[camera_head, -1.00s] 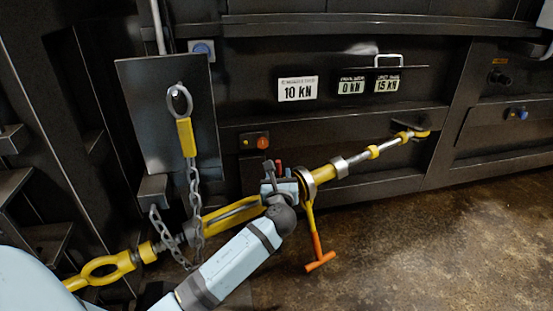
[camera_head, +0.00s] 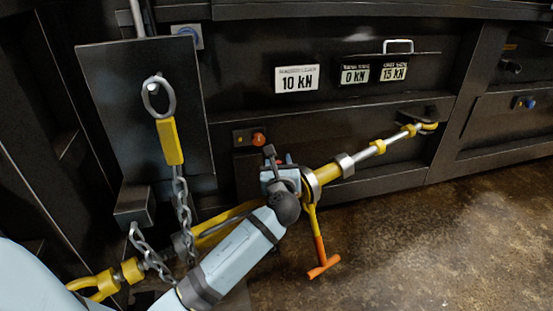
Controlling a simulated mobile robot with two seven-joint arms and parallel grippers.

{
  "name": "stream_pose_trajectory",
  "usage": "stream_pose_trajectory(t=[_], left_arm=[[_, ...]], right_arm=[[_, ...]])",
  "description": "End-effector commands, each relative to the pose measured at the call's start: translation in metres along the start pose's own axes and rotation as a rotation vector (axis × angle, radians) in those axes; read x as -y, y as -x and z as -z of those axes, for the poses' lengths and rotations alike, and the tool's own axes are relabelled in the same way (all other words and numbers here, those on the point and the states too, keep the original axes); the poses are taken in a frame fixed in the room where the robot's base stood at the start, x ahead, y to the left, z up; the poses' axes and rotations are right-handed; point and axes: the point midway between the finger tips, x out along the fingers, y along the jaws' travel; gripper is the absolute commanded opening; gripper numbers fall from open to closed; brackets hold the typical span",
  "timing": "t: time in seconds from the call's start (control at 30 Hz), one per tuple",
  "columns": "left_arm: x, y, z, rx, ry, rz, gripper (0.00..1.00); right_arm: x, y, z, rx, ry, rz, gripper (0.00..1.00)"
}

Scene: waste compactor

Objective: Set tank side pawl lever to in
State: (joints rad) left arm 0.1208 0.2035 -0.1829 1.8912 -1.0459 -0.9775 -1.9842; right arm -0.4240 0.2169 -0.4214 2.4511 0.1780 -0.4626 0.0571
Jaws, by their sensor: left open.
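A ratchet turnbuckle lies slantwise along the dark machine wall, with a yellow body (camera_head: 326,174), a steel collar (camera_head: 310,184) and an orange-tipped handle (camera_head: 319,251) hanging down. My left gripper (camera_head: 273,160) is at the ratchet's upper left side, with its jaws open. A small red part (camera_head: 289,158) shows beside its dark fingertips. It may be a pawl lever, but I cannot tell which side it serves or how it is set. My wrist and forearm hide much of the ratchet's near side. My right gripper is not in view.
A chain (camera_head: 181,205) hangs from a ring and yellow link at a dark plate (camera_head: 140,110), left of my forearm. A red button (camera_head: 258,139) is on the wall just above the gripper. Labels (camera_head: 297,79) sit higher. The brown floor (camera_head: 430,240) is clear at right.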

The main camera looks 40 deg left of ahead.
Motion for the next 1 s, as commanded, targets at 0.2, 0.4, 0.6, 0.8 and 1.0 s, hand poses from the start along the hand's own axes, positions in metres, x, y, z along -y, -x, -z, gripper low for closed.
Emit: stream_pose_trajectory(t=[0.2, 0.4, 0.6, 0.8, 1.0], left_arm=[[0.0014, 0.0026, 0.0001, 0.0, 0.001, 0.0, 0.42], [0.0015, 0.0029, -0.0003, 0.001, 0.001, 0.0, 0.42], [0.0015, 0.0028, -0.0003, 0.0, 0.001, 0.0, 0.21], [0.0014, 0.0028, -0.0002, 0.0, 0.001, 0.0, 0.0], [0.0019, 0.0024, -0.0019, -0.003, -0.006, -0.001, 0.0]], right_arm=[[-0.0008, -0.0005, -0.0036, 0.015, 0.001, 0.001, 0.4], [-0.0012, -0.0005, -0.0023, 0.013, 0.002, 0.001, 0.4], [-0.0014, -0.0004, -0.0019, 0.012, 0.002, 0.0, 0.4], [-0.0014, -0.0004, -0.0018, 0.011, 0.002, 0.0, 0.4], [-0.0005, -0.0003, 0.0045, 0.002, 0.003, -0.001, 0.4]])
